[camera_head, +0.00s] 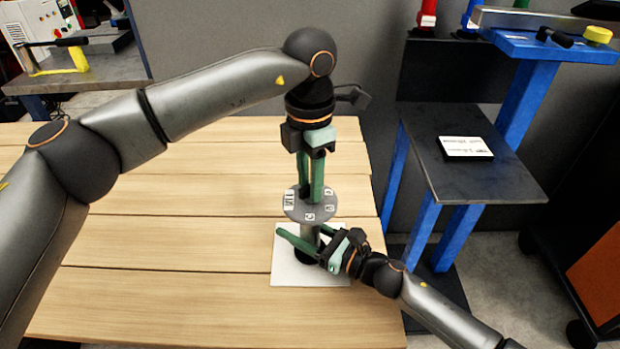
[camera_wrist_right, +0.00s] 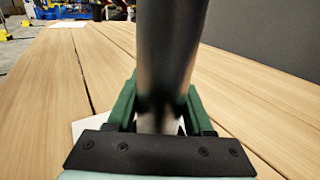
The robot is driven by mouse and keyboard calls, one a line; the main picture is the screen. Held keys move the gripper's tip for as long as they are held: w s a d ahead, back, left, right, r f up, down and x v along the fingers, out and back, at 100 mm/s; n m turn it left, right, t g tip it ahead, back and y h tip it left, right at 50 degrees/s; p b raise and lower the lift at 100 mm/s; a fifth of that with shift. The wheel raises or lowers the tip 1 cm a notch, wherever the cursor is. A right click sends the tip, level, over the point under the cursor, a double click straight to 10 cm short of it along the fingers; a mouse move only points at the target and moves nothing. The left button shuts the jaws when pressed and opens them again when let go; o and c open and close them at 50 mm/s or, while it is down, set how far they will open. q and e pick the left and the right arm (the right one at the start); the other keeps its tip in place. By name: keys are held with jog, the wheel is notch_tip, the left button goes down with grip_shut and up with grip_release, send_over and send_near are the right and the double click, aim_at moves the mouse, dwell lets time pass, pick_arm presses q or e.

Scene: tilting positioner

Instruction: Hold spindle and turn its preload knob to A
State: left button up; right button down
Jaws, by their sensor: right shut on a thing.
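The spindle is a grey metal post with a round grey disc (camera_head: 299,207) on top, standing upright on a white plate (camera_head: 285,272) on the wooden table. The disc carries several small white marks around its face; their letters are too small to read. My right gripper (camera_head: 308,240) is shut on the spindle post below the disc; the post (camera_wrist_right: 170,65) stands between its green fingers in the right wrist view. My left gripper (camera_head: 311,195) points down over the middle of the disc, its fingers close together. The fingers hide the knob, and I cannot tell whether they grip it.
The wooden table (camera_head: 180,280) is clear left of the spindle. Beyond its right edge stands a blue-framed stand with a dark shelf (camera_head: 470,180) bearing a white-labelled block (camera_head: 465,147). A grey wall is behind the table.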

pick_arm(q)
jog(key=shift+o, duration=0.3)
jog(key=shift+r, duration=0.1)
notch_tip(320, 180, up, 12)
dwell(0.3)
